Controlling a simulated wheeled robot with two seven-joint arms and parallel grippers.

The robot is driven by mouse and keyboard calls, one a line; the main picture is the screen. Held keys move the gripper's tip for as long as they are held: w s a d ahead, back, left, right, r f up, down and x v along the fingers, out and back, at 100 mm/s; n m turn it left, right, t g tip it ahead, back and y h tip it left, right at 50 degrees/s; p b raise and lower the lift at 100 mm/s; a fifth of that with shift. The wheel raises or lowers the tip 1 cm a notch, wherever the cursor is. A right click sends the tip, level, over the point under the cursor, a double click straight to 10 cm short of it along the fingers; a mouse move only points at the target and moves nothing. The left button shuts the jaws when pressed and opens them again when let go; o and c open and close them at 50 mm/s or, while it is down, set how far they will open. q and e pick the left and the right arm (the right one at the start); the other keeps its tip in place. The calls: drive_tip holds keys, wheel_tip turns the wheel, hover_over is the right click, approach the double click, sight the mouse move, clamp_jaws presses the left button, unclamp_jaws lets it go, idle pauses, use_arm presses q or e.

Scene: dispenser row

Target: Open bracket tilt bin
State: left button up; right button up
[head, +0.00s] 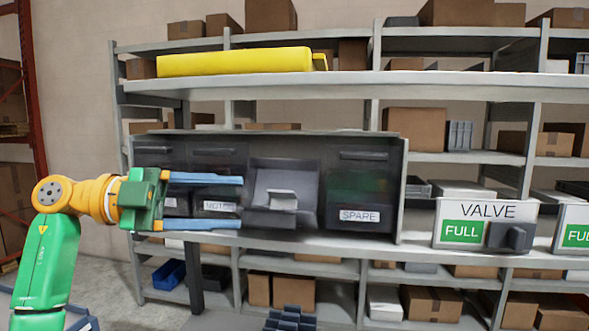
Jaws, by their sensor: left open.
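A row of dark tilt bins sits in a housing (270,138) on the shelf. The third bin from the left (300,170) looks tilted forward, with a light grey handle-like piece (283,198) at its front; I see no readable label on it. The second bin (218,161) has a partly covered label that I cannot read surely. The rightmost bin (362,185) reads SPARE and looks shut. No label reading BRACKET is legible. My left gripper (241,201) is open, its two blue fingers spread one above the other in front of the second bin, pointing right toward the third. My right gripper is out of view.
A yellow object (235,61) lies on the shelf above. Cardboard boxes and a blue crate (169,274) fill other shelves.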

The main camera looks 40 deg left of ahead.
sight(271, 220)
use_arm(q)
drive_tip(key=shift+a+f+n+g+y, duration=0.3)
drive_tip(key=shift+a+f+y, duration=0.4)
drive_tip(key=shift+a, duration=0.15)
drive_tip(key=shift+w+d+f, duration=0.15)
drive_tip(key=shift+f, duration=0.1)
drive_tip(key=shift+y, duration=0.3)
drive_tip(key=w+d, duration=0.1)
drive_tip(key=d, duration=0.1)
drive_tip(key=w+d, duration=0.1)
drive_tip(key=d, duration=0.1)
drive_tip(key=w+d, duration=0.1)
drive_tip(key=d, duration=0.1)
drive_tip(key=shift+w+d+f, duration=0.25)
drive_tip(key=shift+w, duration=0.05)
drive_tip(key=shift+w+f, duration=0.15)
drive_tip(key=shift+w, duration=0.2)
drive_tip(key=shift+w+a+f, duration=0.1)
drive_tip(key=shift+a+f, duration=0.05)
drive_tip(key=shift+a, duration=0.2)
drive_tip(key=shift+d, duration=0.1)
drive_tip(key=c, duration=0.5)
clamp_jaws()
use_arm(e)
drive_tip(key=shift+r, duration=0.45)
use_arm(q)
drive_tip(key=shift+d+f, duration=0.1)
drive_tip(key=shift+f, duration=0.05)
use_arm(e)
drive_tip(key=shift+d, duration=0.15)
